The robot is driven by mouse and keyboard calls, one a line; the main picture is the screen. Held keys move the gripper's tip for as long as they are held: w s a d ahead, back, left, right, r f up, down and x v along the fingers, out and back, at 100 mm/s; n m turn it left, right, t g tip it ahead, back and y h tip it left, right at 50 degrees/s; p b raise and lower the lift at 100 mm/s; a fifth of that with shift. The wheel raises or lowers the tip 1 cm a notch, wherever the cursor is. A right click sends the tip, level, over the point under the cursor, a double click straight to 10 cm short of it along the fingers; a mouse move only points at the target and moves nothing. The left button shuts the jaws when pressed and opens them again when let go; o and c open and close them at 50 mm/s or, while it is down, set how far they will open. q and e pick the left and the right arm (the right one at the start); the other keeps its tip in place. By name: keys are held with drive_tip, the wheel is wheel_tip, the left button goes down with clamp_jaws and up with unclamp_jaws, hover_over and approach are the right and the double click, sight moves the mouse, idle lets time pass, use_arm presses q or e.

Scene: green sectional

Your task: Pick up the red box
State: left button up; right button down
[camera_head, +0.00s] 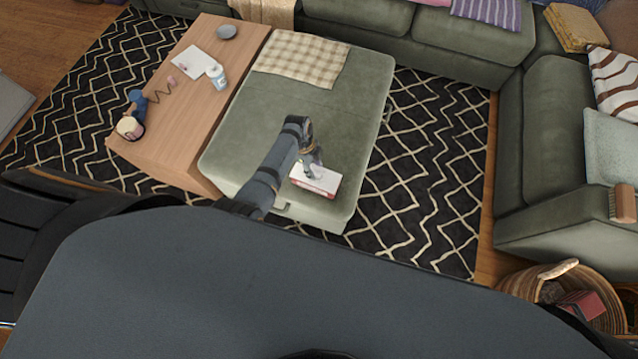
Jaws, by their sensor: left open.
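A small box with a white top and red along its side (325,182) lies near the front right corner of the green ottoman (235,140). My left arm reaches in over the ottoman. My left gripper (312,168) points down at the top of the box and overlaps its left part in the view. It is open. I cannot tell whether its fingertips touch the box. My right gripper is not in view.
A wooden table (187,115) beside the ottoman holds a mug (130,128), a white bottle (217,75) and a grey bowl (227,32). A checkered cloth (302,55) covers the ottoman's far end. A wicker basket (520,283) at lower right holds a red item (583,304).

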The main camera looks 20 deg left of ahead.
sight(316, 173)
use_arm(q)
drive_tip(key=b+x, duration=0.1)
drive_tip(key=x, duration=0.2)
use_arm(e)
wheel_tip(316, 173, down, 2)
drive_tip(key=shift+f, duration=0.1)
use_arm(q)
drive_tip(key=shift+f+b, duration=0.2)
drive_tip(key=shift+b, duration=0.1)
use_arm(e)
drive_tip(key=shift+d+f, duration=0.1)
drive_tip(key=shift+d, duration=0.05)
use_arm(q)
drive_tip(key=shift+r+p, duration=0.25)
drive_tip(key=shift+p, duration=0.2)
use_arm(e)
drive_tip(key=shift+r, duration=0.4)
use_arm(q)
clamp_jaws()
drive_tip(key=shift+w, duration=0.1)
